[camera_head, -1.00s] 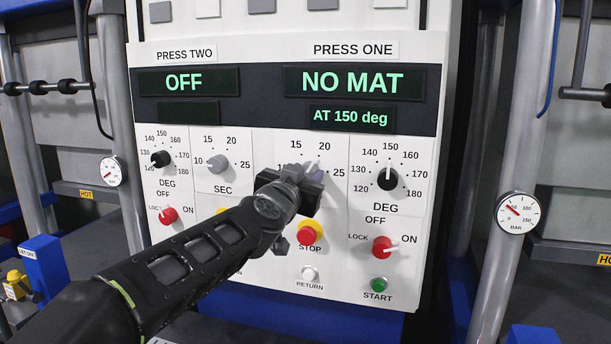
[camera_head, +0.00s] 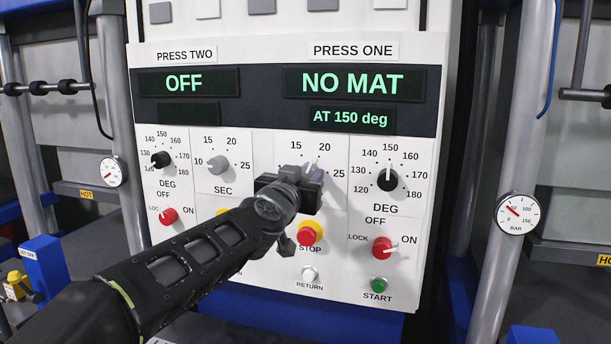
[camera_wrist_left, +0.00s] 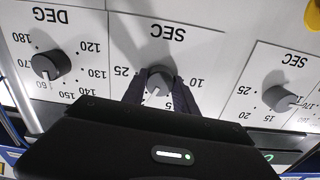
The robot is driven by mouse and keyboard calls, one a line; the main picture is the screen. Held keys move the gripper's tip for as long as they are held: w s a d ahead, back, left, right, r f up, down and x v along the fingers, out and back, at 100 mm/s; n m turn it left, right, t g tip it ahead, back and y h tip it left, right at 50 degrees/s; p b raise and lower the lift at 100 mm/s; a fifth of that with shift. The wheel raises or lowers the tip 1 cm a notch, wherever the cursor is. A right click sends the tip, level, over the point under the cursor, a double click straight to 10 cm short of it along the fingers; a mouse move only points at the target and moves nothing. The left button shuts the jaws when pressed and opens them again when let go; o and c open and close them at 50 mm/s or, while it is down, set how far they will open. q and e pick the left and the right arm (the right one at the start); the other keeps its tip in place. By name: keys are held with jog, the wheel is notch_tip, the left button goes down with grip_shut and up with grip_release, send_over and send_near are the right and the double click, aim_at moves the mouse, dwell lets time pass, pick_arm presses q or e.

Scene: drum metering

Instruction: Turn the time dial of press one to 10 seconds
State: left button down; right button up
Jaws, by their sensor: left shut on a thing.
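The press one time dial (camera_head: 314,167) is a grey knob marked SEC under the PRESS ONE sign (camera_head: 353,50). My left gripper (camera_head: 309,177) is shut on it and hides most of it in the head view. In the left wrist view, the picture is upside down and the dial (camera_wrist_left: 158,74) sits between the two fingers of the gripper (camera_wrist_left: 160,86). Its white pointer appears to lie between 15 and 20, but the 20 mark is hidden there. My right gripper is not in view.
The press one DEG dial (camera_head: 388,179) stands to the right, at about 150. The press two SEC dial (camera_head: 218,164) is to the left. Below are a red stop button (camera_head: 309,234), a red lock switch (camera_head: 383,247) and a green start button (camera_head: 379,284).

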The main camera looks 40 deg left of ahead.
pick_arm(q)
jog(key=n, duration=1)
jog(key=shift+n, duration=0.3)
jog(key=n, duration=0.6)
jog(key=n+b, duration=0.1)
jog(key=n, duration=0.4)
jog(key=shift+n, duration=0.4)
jog(key=c, duration=1)
grip_release()
jog(key=shift+o, duration=0.2)
jog(key=shift+s, duration=0.1)
